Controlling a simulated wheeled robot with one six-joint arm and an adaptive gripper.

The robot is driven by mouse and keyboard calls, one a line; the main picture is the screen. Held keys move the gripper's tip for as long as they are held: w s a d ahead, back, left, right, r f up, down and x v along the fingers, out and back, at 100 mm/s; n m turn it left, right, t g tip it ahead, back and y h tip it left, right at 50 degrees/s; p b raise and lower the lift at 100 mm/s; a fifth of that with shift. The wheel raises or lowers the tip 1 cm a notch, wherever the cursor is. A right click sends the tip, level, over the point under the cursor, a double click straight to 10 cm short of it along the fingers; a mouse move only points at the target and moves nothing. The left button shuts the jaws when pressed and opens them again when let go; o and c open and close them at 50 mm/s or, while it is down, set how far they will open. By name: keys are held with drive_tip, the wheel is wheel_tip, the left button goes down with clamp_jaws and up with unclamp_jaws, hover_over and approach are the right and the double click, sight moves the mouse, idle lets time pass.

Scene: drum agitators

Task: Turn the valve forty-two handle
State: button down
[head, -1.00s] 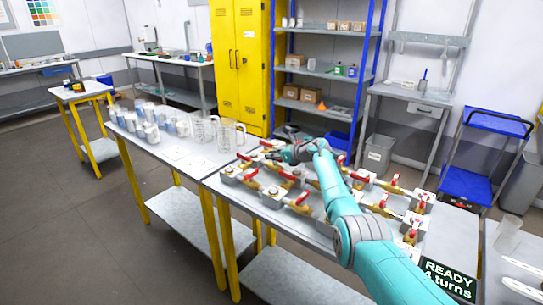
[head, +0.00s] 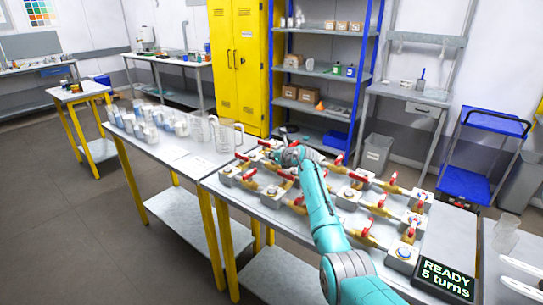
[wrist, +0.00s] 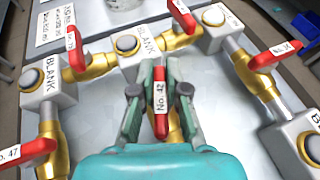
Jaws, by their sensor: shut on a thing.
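The valve forty-two handle (wrist: 160,118) is red with a white label reading "No. 42". In the wrist view it lies between the two fingers of my gripper (wrist: 159,85), which is shut on it. The handle points roughly along the fingers, and its brass valve body is mostly hidden below. In the head view my gripper (head: 288,156) is over the far left part of the valve table (head: 265,213), and the held handle cannot be made out there.
Other red handles stand close around: one labelled No. 47 (wrist: 25,152), another at the right (wrist: 277,55). Grey blocks marked BLANK (wrist: 45,84) adjoin brass valves. A sign (head: 447,277) reads "READY 5 turns". Beakers and cups stand on the left table (head: 175,152).

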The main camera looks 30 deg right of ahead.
drive_tip(key=shift+d+f+h, duration=0.1)
drive_tip(key=shift+h, duration=0.2)
drive_tip(key=c, duration=1.2)
unclamp_jaws()
drive_tip(key=shift+s, duration=0.1)
drive_tip(key=v, duration=1.2)
drive_tip(key=shift+o, duration=0.3)
